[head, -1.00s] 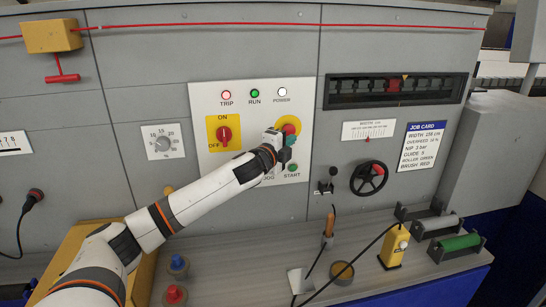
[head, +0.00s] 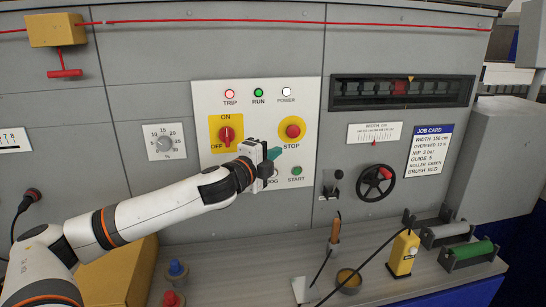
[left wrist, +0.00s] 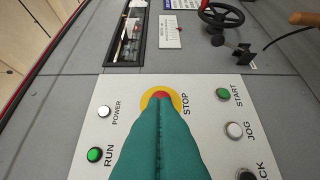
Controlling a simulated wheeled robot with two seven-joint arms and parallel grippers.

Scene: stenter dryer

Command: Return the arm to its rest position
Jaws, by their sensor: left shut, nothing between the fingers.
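My left arm (head: 150,212) reaches in from the left in the head view. Its gripper (head: 274,153) is shut and empty, its teal fingertips in front of the white control panel (head: 207,95), just below and left of the red STOP button (head: 293,130). The left wrist view shows the closed teal fingers (left wrist: 160,140) pointing toward the STOP button (left wrist: 160,95), covering its lower part. The STOP button is fully visible in the head view, apart from the gripper. The gripper partly hides the JOG button. My right gripper is not in view.
The panel has a red ON/OFF switch (head: 226,136) and a green START button (head: 297,170). A handwheel (head: 375,183) is to the right. Below, a ledge holds a yellow device (head: 403,254), a green roller (head: 473,250), and blue (head: 177,269) and red (head: 170,299) knobs.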

